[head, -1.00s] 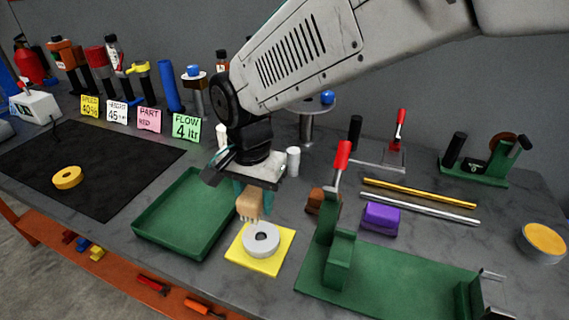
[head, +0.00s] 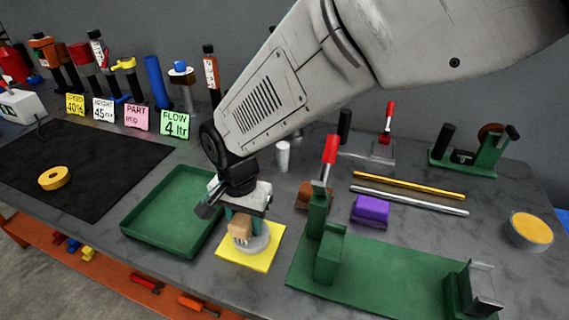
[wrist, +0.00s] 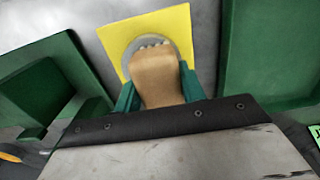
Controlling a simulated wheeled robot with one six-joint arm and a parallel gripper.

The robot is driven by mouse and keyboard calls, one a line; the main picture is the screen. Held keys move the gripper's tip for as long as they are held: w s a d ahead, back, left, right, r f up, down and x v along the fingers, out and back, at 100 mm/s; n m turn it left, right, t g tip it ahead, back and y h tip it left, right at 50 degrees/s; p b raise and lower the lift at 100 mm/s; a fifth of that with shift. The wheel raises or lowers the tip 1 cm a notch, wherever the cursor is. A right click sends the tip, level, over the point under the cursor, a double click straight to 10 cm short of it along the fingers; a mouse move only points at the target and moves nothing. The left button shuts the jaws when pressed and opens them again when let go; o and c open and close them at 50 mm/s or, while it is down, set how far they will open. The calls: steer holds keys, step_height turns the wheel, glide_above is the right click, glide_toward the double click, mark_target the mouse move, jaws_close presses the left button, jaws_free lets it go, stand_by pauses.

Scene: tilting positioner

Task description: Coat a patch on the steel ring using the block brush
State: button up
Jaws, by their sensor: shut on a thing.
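The steel ring (head: 264,242) lies flat on a yellow square sheet (head: 262,262) on the bench. My gripper (head: 240,224) is shut on the block brush (head: 239,233), a tan wooden block with short pale bristle tufts. The brush is over the left part of the ring in the head view. In the wrist view the brush (wrist: 158,78) sits between the green fingers, and its bristle end overlaps the ring (wrist: 128,50), hiding much of it. I cannot tell whether the bristles touch the ring. No coating shows on the visible part of the ring.
A green tray (head: 133,228) stands just left of the yellow sheet. A green fixture with a red-handled clamp (head: 325,215) stands close on the right. A purple block (head: 370,210) and two rods (head: 410,193) lie beyond it.

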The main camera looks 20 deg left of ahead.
steer(key=shift+a, duration=1.75)
steer(key=shift+s+a, duration=0.15)
steer(key=shift+a, duration=0.1)
steer(key=shift+w+d, duration=0.2)
steer(key=shift+d, duration=1.9)
steer(key=shift+d+r, duration=0.15)
steer(key=shift+r, duration=3.9)
